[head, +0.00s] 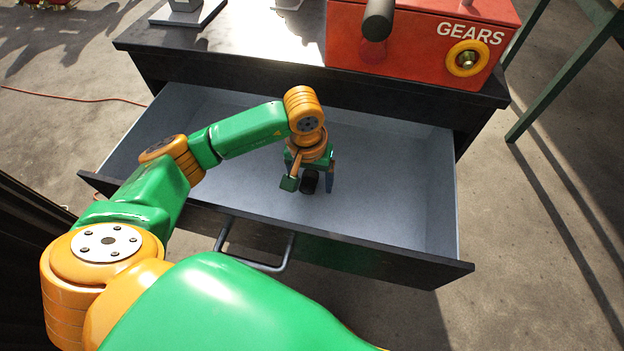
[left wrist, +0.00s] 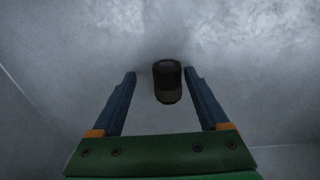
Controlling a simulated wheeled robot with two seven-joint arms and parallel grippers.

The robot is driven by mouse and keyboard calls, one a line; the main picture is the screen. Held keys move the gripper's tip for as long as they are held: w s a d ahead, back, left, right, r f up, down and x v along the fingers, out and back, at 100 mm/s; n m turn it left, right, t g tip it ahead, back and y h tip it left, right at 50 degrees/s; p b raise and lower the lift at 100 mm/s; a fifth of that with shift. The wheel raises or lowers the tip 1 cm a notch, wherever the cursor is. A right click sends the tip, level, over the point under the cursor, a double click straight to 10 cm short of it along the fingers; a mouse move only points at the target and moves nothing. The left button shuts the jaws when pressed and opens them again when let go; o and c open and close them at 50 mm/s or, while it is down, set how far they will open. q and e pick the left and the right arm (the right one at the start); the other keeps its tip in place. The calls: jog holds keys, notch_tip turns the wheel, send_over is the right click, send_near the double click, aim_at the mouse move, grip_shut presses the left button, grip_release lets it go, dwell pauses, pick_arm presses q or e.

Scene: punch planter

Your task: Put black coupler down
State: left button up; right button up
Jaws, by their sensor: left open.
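The black coupler (head: 309,181) is a small dark cylinder in the open drawer (head: 390,190). In the left wrist view the coupler (left wrist: 168,81) shows between and slightly beyond the fingertips, with a gap on each side. It appears to rest on the drawer floor, apart from both fingers. My left gripper (head: 311,186) reaches down into the drawer over the coupler. Its two blue fingers are spread open in the left wrist view (left wrist: 160,77). My right gripper is in neither view.
The drawer has a bar handle (head: 256,262) on its front and raised walls around my left gripper. The drawer floor is bare to both sides. A red box labelled GEARS (head: 350,60) stands on the black cabinet top (head: 225,62). A green table leg (head: 560,85) is at right.

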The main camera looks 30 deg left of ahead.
aim_at(308, 185)
pick_arm(q)
notch_tip(308, 185, up, 12)
jog(key=p, duration=0.1)
jog(key=shift+s+a+f+p, duration=0.15)
jog(key=shift+s+f+p, duration=0.1)
jog(key=shift+s+p, duration=0.2)
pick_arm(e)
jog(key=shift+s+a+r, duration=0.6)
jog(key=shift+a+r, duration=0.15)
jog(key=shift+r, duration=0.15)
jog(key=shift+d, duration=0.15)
